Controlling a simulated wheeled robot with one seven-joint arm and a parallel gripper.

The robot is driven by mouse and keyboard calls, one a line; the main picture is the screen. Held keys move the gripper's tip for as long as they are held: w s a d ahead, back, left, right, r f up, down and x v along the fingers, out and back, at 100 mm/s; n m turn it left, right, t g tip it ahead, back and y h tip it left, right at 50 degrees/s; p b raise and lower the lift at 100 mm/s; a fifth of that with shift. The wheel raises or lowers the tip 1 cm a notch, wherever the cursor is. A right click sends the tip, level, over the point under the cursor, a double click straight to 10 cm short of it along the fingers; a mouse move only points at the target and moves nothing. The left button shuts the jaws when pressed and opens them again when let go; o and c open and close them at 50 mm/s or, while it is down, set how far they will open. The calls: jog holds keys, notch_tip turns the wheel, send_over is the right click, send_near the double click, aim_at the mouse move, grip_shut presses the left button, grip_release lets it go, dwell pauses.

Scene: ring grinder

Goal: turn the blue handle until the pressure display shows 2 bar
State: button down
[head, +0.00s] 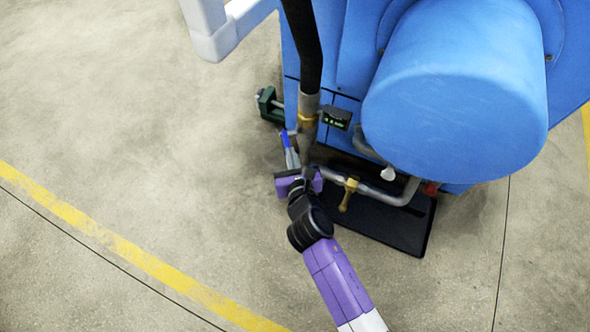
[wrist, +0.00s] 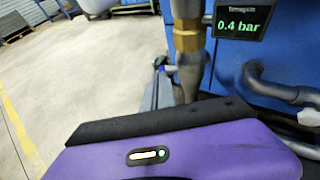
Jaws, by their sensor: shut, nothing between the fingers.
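The blue handle (head: 285,139) shows as a small blue piece at the lower left of the vertical pipe in the head view. My gripper (head: 291,156) is shut and empty, its grey fingers reaching up close to the handle; whether they touch is unclear. In the wrist view, the purple gripper body (wrist: 180,152) fills the bottom and hides most of the handle area. The pressure display (wrist: 239,22) reads 0.4 bar; it also shows as a small dark box in the head view (head: 337,118).
A big blue machine with a round drum (head: 455,95) stands above and right of my gripper. A bent grey pipe with a yellow valve (head: 348,194) runs over a black tray (head: 395,231). A dark green clamp-like part (head: 270,104) sits at left. The floor at left is clear.

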jog(key=shift+w+a+r, duration=0.1)
jog(key=shift+w+r, duration=0.15)
jog(key=shift+w, duration=0.4)
dwell(1.1)
jog(key=p+v, duration=0.3)
jog(key=v, duration=0.3)
jog(key=s+d+f+n+t+b, duration=0.1)
jog(key=s+d+f+b, duration=0.15)
jog(key=f+b, duration=0.55)
jog(key=s+d+f+t+b, duration=0.1)
jog(key=s+f+b, duration=0.2)
jog(key=f+b, duration=0.45)
jog(key=w+a+r, duration=0.2)
jog(key=w, duration=0.3)
jog(key=w+a+r+m+t, duration=0.1)
jog(key=w+a+r, duration=0.1)
jog(key=w, duration=0.3)
jog(key=shift+w+a+y+p, duration=0.4)
jog(key=shift+a, duration=0.05)
